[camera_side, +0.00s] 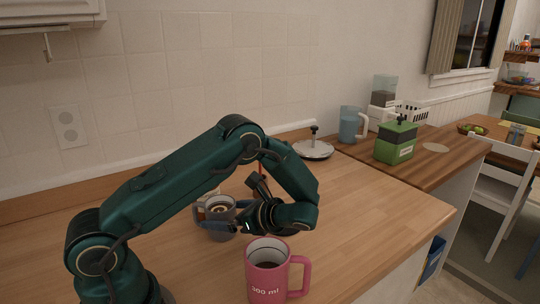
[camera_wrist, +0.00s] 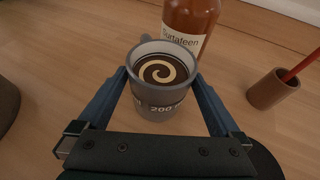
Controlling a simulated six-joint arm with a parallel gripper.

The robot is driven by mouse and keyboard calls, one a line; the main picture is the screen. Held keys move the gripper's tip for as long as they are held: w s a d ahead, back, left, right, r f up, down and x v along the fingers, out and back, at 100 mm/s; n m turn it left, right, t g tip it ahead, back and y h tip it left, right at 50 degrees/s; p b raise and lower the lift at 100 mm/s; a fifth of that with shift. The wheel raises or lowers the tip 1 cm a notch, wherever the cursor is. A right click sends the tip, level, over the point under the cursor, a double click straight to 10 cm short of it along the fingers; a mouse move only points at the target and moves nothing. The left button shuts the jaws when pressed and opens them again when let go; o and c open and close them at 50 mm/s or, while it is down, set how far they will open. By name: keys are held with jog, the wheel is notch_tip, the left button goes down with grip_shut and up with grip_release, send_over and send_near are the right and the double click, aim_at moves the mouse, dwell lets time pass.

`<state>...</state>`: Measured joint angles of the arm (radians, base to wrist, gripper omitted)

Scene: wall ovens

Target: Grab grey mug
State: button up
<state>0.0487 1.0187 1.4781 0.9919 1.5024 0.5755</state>
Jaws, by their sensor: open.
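The grey mug (camera_wrist: 158,104) stands upright on the wooden counter, with dark coffee and a pale swirl inside. In the side view the grey mug (camera_side: 218,232) is partly hidden by my gripper (camera_side: 222,228). In the wrist view my gripper (camera_wrist: 162,88) is open, with one finger on each side of the mug. I cannot tell whether either finger touches it.
A brown bottle (camera_wrist: 189,22) stands right behind the mug. A brown cup (camera_wrist: 272,92) with a red stick is to the right. A pink mug (camera_side: 267,272) stands at the counter's front. A blue pitcher (camera_side: 350,125) and green box (camera_side: 396,142) are farther back.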

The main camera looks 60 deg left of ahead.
jog(key=shift+x, duration=1.35)
grip_shut()
jog(key=shift+r, duration=0.2)
jog(key=shift+r, duration=3.25)
jog(key=s+d, duration=1)
jog(key=s, duration=0.4)
jog(key=shift+d, duration=0.15)
